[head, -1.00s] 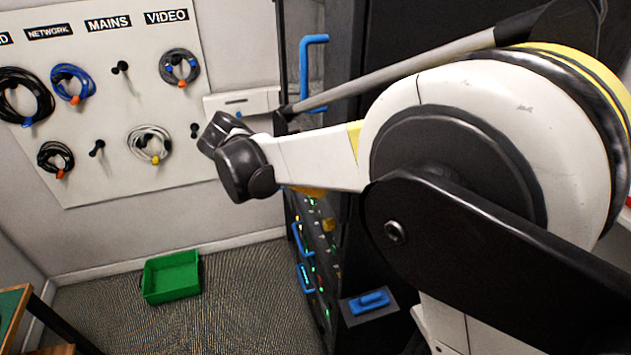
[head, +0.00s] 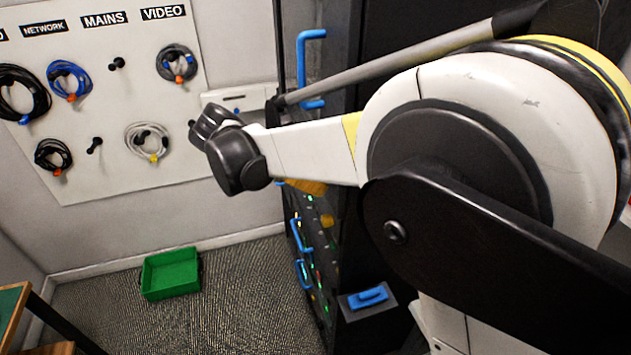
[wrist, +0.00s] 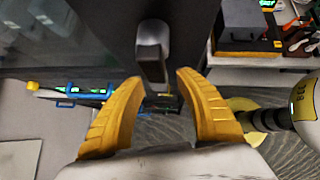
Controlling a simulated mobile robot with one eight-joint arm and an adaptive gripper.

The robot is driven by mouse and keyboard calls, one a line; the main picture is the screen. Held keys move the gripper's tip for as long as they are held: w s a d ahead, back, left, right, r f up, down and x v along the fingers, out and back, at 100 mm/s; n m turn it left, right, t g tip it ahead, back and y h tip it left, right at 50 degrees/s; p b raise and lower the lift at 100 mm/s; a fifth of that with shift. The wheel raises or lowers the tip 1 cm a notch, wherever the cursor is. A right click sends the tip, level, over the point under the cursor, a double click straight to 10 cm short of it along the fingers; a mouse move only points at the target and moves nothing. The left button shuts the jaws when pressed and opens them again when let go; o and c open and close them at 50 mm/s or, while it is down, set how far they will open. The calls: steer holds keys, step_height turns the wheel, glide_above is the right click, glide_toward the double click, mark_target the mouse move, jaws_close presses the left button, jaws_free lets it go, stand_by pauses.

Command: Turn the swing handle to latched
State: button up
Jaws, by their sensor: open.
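A dark swing handle with a pale rounded end (wrist: 152,48) stands out from a dark panel, at the top middle of the wrist view. My gripper (wrist: 158,80) has its two yellow fingers spread apart. The handle's near end shows between and just beyond the fingertips; I cannot tell whether either finger touches it. In the head view, my arm hides the swing handle, and only a bit of yellow finger (head: 312,187) shows below the forearm. Whether the handle is latched cannot be seen.
The dark rack (head: 345,240) has blue pull handles (head: 312,68) and a blue-handled plate (head: 367,298). A cable board (head: 105,100) hangs on the wall at left. A green bin (head: 171,274) sits on the floor, with clear carpet around it. Equipment lies on a bench (wrist: 245,72).

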steer(key=v, duration=1)
steer(key=shift+s+a+r, duration=0.2)
steer(key=shift+a+r, duration=0.05)
